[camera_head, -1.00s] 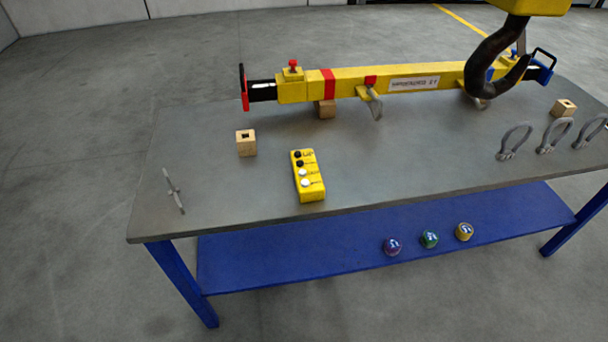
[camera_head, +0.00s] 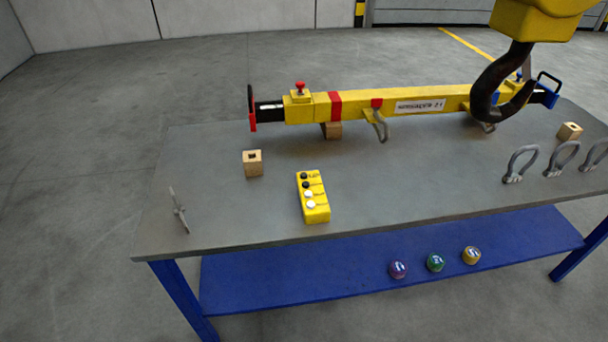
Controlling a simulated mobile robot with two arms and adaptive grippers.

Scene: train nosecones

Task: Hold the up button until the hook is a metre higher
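The yellow control box (camera_head: 313,205) lies on the grey table, left of the middle. It has black and white round buttons in a row along its top, with small dark labels that I cannot read clearly. The large black hook (camera_head: 487,88) hangs below a yellow hook block (camera_head: 541,18) at the upper right. The hook is low, close to the right part of the yellow lifting beam (camera_head: 365,104); I cannot tell whether it touches the beam. Neither of my grippers is in view.
The grey table (camera_head: 225,222) has a blue lower shelf (camera_head: 290,284) with several small coloured round items. A wooden block (camera_head: 253,163) and a thin metal piece (camera_head: 179,210) lie on the left. Several grey shackles (camera_head: 520,163) stand on the right. The table around the control box is clear.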

